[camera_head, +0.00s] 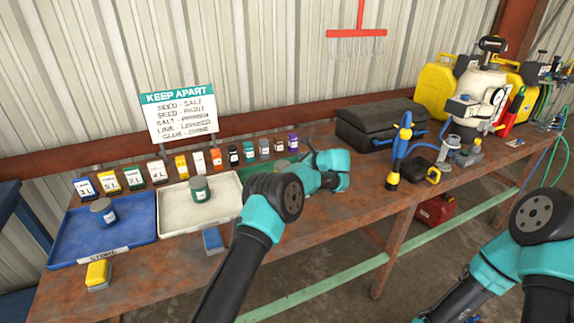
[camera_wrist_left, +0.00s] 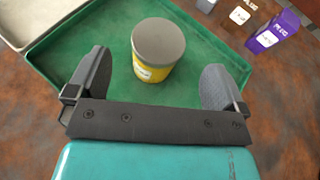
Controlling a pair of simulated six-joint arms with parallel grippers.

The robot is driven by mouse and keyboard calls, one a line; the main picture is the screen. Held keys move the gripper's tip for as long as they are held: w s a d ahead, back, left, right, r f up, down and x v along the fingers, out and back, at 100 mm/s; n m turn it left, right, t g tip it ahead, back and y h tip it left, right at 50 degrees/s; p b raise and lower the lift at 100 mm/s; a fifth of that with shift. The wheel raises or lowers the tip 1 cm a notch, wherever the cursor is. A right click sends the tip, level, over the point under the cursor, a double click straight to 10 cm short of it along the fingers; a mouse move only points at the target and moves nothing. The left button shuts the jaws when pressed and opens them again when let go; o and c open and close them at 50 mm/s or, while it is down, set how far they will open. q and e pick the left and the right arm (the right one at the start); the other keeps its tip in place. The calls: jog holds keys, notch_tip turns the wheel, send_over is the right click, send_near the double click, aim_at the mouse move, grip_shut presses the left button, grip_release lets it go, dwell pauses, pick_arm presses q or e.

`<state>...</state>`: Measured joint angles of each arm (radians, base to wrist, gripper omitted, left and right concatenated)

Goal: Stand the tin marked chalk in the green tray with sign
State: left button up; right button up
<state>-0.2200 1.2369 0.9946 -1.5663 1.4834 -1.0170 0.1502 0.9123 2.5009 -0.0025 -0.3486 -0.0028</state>
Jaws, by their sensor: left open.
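The green tray (camera_head: 255,170) lies on the bench, partly hidden behind my left arm; its floor and rim fill the left wrist view (camera_wrist_left: 100,42). A yellow tin (camera_wrist_left: 157,52) with a grey lid and a pale label stands upright in it; the label is too small to read. My left gripper (camera_head: 306,163) is over the tray. In the left wrist view its fingers (camera_wrist_left: 158,82) are wide open, one on each side of the tin, with gaps. The keep-apart sign (camera_head: 180,115) stands behind the trays.
The blue tray (camera_head: 75,245) holds a blue tin (camera_head: 104,211). The white tray (camera_head: 175,220) holds a green tin (camera_head: 201,189). Several small containers line the back, including a purple one (camera_wrist_left: 272,36) beside the green tray. A yellow block (camera_head: 98,274) and a blue block (camera_head: 213,240) lie in front.

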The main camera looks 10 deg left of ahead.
pick_arm(q)
jog(key=shift+v, duration=2.25)
